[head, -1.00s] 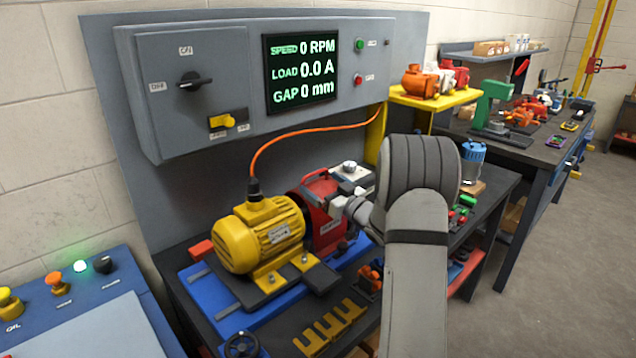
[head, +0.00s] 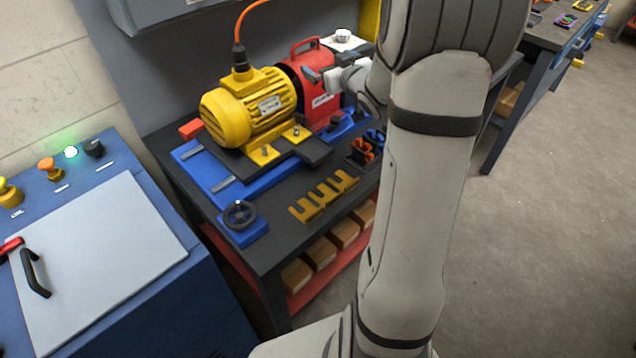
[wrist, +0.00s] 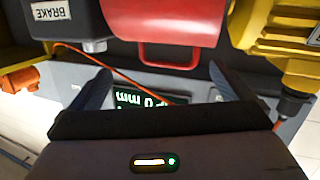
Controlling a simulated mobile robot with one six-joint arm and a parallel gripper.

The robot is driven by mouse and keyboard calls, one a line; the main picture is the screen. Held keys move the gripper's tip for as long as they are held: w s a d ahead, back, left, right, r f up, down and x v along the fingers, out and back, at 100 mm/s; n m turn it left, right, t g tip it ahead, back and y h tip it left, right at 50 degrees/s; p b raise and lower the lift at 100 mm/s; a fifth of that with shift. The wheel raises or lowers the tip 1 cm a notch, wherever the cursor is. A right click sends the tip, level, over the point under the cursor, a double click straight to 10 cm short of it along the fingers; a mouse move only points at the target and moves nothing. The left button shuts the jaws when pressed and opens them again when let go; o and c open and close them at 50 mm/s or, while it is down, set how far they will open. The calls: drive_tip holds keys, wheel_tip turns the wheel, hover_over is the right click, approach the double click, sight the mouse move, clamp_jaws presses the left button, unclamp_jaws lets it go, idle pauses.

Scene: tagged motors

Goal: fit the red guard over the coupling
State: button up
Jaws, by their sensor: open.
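The red guard (head: 318,88) sits upright between the yellow motor (head: 248,108) and the grey brake unit (head: 345,42), with its looped handle on top. In the wrist view the red guard (wrist: 160,20) is at the top centre, between the grey box labelled BRAKE (wrist: 70,20) and the yellow motor (wrist: 280,30). My gripper (wrist: 160,78) is open, its two dark fingers apart on either side of the handle's line, with nothing held. In the head view my gripper (head: 326,80) is close beside the guard, partly hidden by my wrist. The coupling is hidden by the guard.
The motor stands on a blue base (head: 205,178) on a dark bench. Yellow slotted shims (head: 322,197) and a black handwheel (head: 240,214) lie in front. An orange cable (head: 243,20) rises from the motor. A blue cabinet (head: 215,315) stands at left.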

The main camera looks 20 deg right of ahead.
drive_tip(key=s+a+f+g, duration=0.1)
drive_tip(key=s+a+g, duration=0.3)
drive_tip(key=s, duration=0.7)
drive_tip(key=s+a+f+m+g+h, duration=0.1)
drive_tip(key=s+a+g, duration=0.4)
drive_tip(key=s, duration=0.6)
drive_tip(key=s+a+f+m+g, duration=0.1)
drive_tip(key=s+a+f+g, duration=0.1)
drive_tip(key=s+a+g, duration=0.2)
drive_tip(key=s+a, duration=0.3)
drive_tip(key=s, duration=0.4)
drive_tip(key=shift+a+g, duration=0.2)
drive_tip(key=shift+g, duration=0.2)
